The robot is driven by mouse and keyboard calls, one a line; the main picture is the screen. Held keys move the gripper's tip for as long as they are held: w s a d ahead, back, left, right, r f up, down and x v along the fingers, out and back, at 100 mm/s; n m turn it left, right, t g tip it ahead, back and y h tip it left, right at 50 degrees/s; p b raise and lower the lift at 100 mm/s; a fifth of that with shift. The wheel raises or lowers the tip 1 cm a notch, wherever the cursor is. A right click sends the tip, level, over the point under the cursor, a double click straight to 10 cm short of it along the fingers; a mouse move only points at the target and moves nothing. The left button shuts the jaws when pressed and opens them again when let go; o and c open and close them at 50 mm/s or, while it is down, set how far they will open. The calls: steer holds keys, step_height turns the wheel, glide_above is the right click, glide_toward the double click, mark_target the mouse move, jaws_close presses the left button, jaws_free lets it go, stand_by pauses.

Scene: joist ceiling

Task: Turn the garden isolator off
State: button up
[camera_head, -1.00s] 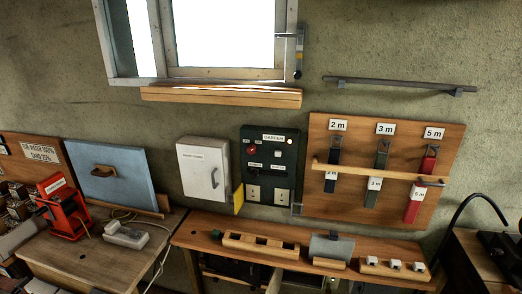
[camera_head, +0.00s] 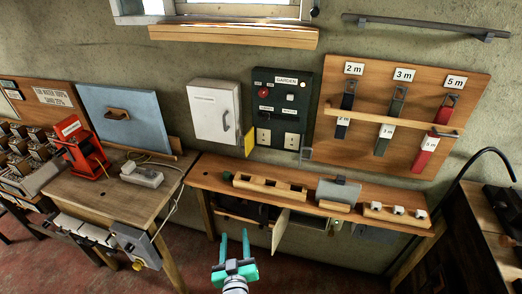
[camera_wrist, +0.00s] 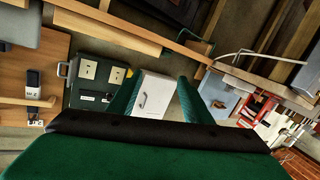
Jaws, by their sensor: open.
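The dark green panel (camera_head: 273,124) labelled "GARDEN" hangs on the wall below the window. Two cream sockets (camera_head: 291,141) sit at the bottom. The controls' settings are too small to read. The panel (camera_wrist: 86,104) also shows, turned over, in the wrist view left of my fingers. My gripper (camera_head: 235,240) has teal fingers, is open and empty, and is well below the panel, in front of the bench.
A strap board (camera_head: 395,70) with a rail is to the right.

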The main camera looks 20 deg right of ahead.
steer(key=w+d+r+m+h, duration=0.1)
steer(key=w+d+r+h, duration=0.15)
steer(key=w+r, duration=0.45)
steer(key=w+d+r+m+h, duration=0.1)
steer(key=w+d+r, duration=0.3)
steer(key=w+r, duration=0.35)
steer(key=m+g+h, duration=0.1)
steer(key=m+h, duration=0.2)
glide_toward(262, 93)
steer(key=x, duration=0.8)
steer(key=shift+w+d, duration=0.15)
steer(key=shift+w, duration=0.25)
steer(key=shift+d, duration=0.1)
steer(key=c, duration=1.1)
steer(key=shift+o, duration=0.2)
